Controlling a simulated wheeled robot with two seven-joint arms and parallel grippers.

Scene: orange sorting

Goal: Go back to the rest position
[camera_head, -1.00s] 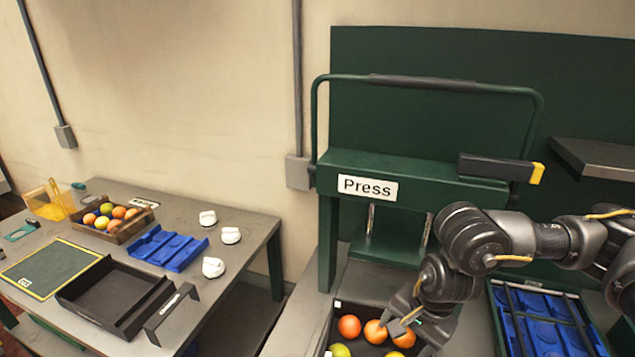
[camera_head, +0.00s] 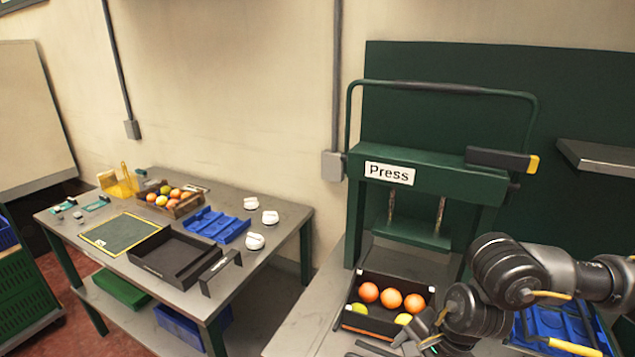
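My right arm comes in from the right, and its gripper (camera_head: 413,342) is low at the front edge of the fruit crate. Its fingers look apart, with nothing seen between them. The dark crate (camera_head: 431,291) stands in front of the press and holds several oranges (camera_head: 391,298) and yellow-green fruits (camera_head: 361,308). The gripper and wrist cover part of the crate's right front corner. My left gripper is not in view.
The green press (camera_head: 430,185) stands behind the crate. Blue trays (camera_head: 545,322) lie partly behind my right arm. A left table (camera_head: 290,222) holds a black tray (camera_head: 165,238), a fruit box (camera_head: 185,210), a blue tray (camera_head: 215,226) and white juicer-like pieces (camera_head: 255,241).

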